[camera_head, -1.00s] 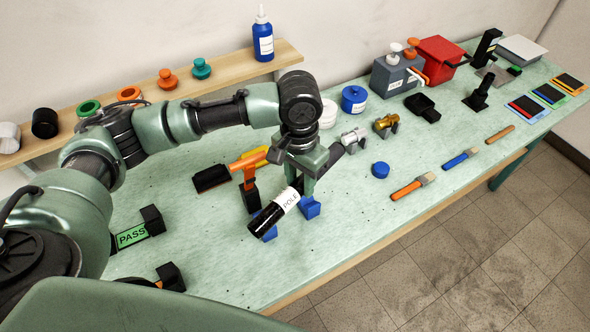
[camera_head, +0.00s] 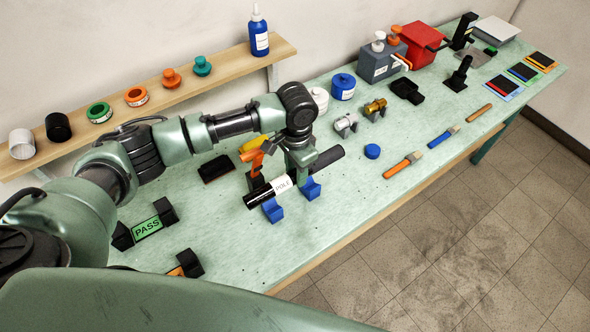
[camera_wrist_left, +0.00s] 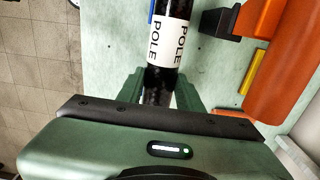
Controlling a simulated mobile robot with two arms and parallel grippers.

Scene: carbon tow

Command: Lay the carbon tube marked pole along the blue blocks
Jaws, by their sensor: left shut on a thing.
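The carbon tube (camera_head: 324,160) is black with a white band reading POLE. My left gripper (camera_head: 302,176) is shut on it, on the black part to the right of the band. The two blue blocks (camera_head: 272,211) and (camera_head: 312,189) stand on the table under the tube, one near its left end and one below the gripper. The tube runs along their line; I cannot tell whether it touches them. In the left wrist view the tube (camera_wrist_left: 160,78) passes between my green fingers, and a sliver of blue block (camera_wrist_left: 151,12) shows beside the band. My right gripper is not in view.
An orange-handled tool (camera_head: 252,158) on a black stand is close behind the tube. A green PASS plate (camera_head: 147,228) between black blocks lies at left. A blue cap (camera_head: 372,151) and an orange-handled brush (camera_head: 402,166) lie to the right. The table's front edge is near.

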